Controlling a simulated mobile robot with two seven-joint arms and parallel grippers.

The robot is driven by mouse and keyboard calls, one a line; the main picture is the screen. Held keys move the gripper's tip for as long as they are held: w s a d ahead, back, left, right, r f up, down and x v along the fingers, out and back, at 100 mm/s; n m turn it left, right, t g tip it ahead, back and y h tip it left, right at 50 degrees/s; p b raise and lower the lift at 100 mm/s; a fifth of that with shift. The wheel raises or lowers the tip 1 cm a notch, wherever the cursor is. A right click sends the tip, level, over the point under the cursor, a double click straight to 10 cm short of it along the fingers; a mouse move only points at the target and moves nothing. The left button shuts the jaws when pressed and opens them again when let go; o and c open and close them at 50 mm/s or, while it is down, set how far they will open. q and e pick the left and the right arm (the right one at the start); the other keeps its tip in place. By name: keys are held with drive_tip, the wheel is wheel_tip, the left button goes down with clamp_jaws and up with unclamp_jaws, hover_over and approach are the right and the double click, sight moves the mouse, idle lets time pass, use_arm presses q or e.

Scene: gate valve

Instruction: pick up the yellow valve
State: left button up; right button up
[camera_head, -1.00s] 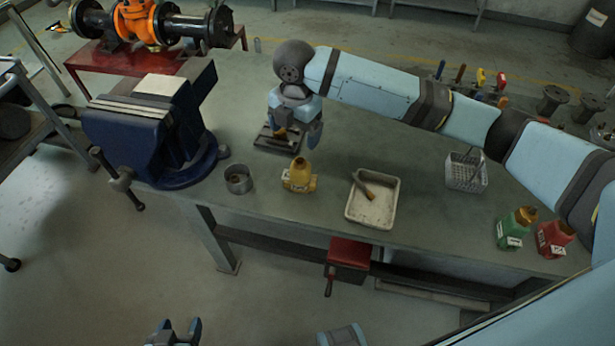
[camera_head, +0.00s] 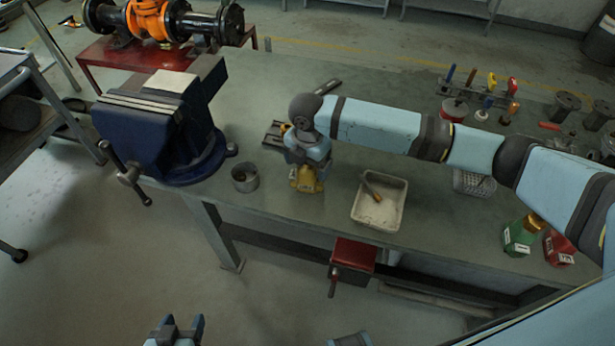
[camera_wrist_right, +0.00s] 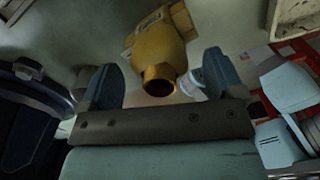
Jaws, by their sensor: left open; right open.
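The yellow valve (camera_head: 309,184) stands on the workbench near its front edge, between the metal cup and the white tray. In the head view its upper part is hidden behind my right gripper (camera_head: 308,160). The right wrist view shows the yellow valve (camera_wrist_right: 158,45) with its brown round neck end towards the palm. The open fingers of my right gripper (camera_wrist_right: 160,75) lie on either side of the neck, with gaps visible; contact is not seen. My left gripper (camera_head: 175,328) is open and empty, low in front of the bench.
A blue vise (camera_head: 155,125) and metal cup (camera_head: 245,177) stand left of the valve. The white tray (camera_head: 365,217) with a brush is close on the right. Green (camera_head: 518,238) and red (camera_head: 558,248) valves stand further right. A dark block (camera_head: 276,132) lies behind.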

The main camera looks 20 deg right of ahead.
wheel_tip(320, 180, down, 2)
drive_tip(key=shift+f, duration=0.1)
drive_tip(key=c, duration=0.9)
drive_tip(key=shift+c, duration=0.7)
